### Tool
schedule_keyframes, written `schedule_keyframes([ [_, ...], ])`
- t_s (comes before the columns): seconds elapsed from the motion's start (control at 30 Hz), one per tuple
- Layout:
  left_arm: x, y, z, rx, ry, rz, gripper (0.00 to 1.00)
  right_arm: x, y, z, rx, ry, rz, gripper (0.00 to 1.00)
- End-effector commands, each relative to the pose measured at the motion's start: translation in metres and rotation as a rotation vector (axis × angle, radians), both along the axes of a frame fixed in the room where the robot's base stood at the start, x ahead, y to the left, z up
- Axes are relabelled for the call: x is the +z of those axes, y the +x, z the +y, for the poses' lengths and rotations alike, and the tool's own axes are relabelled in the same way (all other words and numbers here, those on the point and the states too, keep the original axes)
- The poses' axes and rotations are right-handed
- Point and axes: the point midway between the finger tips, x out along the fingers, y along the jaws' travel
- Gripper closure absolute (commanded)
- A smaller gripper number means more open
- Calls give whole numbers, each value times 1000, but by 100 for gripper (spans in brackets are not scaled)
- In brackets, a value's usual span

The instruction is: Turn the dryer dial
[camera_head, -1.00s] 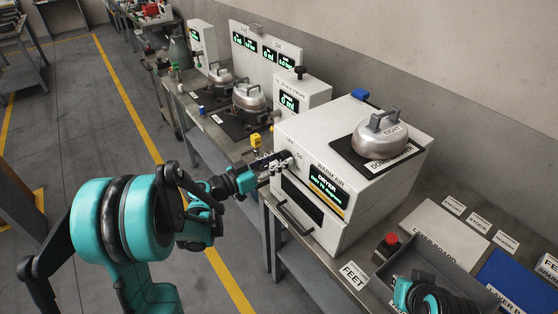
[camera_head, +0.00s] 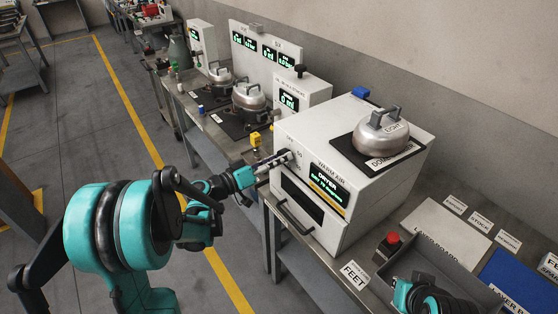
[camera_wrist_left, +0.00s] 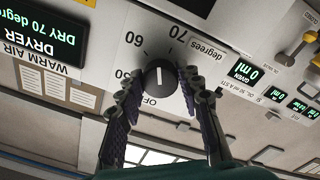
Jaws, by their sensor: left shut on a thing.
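The white dryer box (camera_head: 372,200) stands on the bench with a lit display (camera_head: 328,190). Its dial (camera_wrist_left: 160,75) is a round black knob with a white pointer line, on a panel marked OFF, 60 and 70 degrees. In the head view the dial is mostly hidden by my left gripper (camera_head: 283,159), which reaches in from the left. In the left wrist view my left gripper (camera_wrist_left: 160,86) has a finger on each side of the dial and is shut on it. The wrist view display (camera_wrist_left: 38,38) reads DRY 70 degrees. My right gripper's fingers are out of view.
The dryer's door handle (camera_head: 295,218) is below the dial. A red button (camera_head: 389,243) and a grey tray (camera_head: 455,270) are at lower right. Open floor lies left of the bench.

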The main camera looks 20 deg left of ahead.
Motion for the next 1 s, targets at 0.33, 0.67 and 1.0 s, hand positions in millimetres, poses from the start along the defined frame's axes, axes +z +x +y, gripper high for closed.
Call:
schedule_keyframes([
  [0.33, 0, 0, 0, 1, -260, 202, 94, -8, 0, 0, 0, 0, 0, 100],
  [0.67, 0, -1, -1, 0, -506, 395, 94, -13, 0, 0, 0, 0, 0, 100],
  [1.0, 1, -1, -1, 1, -760, 593, 94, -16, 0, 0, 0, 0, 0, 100],
])
